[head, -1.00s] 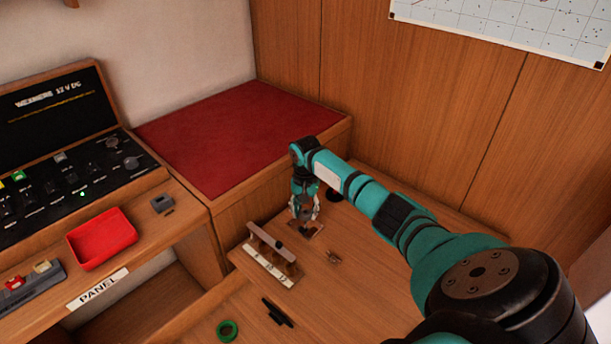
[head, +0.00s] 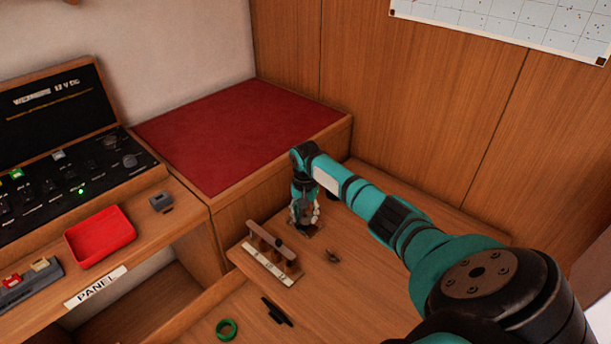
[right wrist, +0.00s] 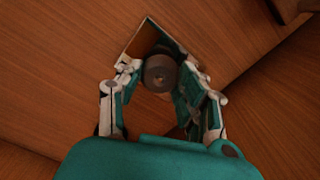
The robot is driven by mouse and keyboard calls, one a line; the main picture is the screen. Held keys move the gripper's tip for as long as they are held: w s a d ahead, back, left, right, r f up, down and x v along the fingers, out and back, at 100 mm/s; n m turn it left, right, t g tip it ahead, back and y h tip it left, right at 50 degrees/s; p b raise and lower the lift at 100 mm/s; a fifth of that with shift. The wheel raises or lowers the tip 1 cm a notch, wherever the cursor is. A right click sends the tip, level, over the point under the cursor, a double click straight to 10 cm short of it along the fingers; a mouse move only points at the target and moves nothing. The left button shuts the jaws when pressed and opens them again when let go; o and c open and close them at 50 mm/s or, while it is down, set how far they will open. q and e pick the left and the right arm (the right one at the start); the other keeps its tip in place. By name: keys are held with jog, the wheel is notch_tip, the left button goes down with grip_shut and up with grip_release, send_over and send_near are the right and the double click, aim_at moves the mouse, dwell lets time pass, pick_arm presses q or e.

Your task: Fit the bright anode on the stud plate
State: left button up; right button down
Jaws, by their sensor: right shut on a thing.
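My right gripper (head: 304,214) is shut on a round grey anode (right wrist: 160,72), with a finger on each side of it. In the right wrist view the anode looks dull, with a small hole or stud end at its centre. The stud plate (right wrist: 143,40) is a small square plate right behind the anode, partly hidden by it and the fingers. In the head view the plate (head: 316,231) lies on the wooden bench directly under the gripper. I cannot tell whether the anode touches the plate. My left gripper is out of view.
A small brown piece (head: 333,256), a black tool (head: 277,312) and a green ring (head: 227,329) lie on the bench. A red tray (head: 100,238) sits on the panel shelf. A red-topped box (head: 240,135) rises behind.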

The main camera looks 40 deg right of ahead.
jog(key=shift+f, duration=0.65)
jog(key=c, duration=0.7)
grip_release()
jog(key=shift+c, duration=0.2)
jog(key=shift+f, duration=0.1)
notch_tip(320, 180, up, 6)
jog(key=p, duration=0.7)
